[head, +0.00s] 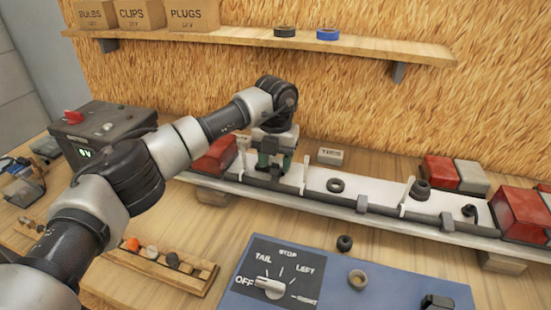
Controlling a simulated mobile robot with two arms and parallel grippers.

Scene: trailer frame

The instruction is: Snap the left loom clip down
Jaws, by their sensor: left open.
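The white trailer board (322,183) lies across the bench with a dark loom (330,197) along its front edge. Thin white upright clips stand along the loom: one at the left (242,158), one left of the middle (304,174) and one further right (404,197). They look raised. My left gripper (272,166) points down over the board's left part, between the left and middle uprights. My right gripper is not in view.
Red lamps (521,214) stand at the board's ends and back. A blue switch panel (330,290) with a knob lies in front. A wooden rack (160,265) and a dark power box (95,132) are at left. A shelf (250,43) runs above. Black rings sit on the board.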

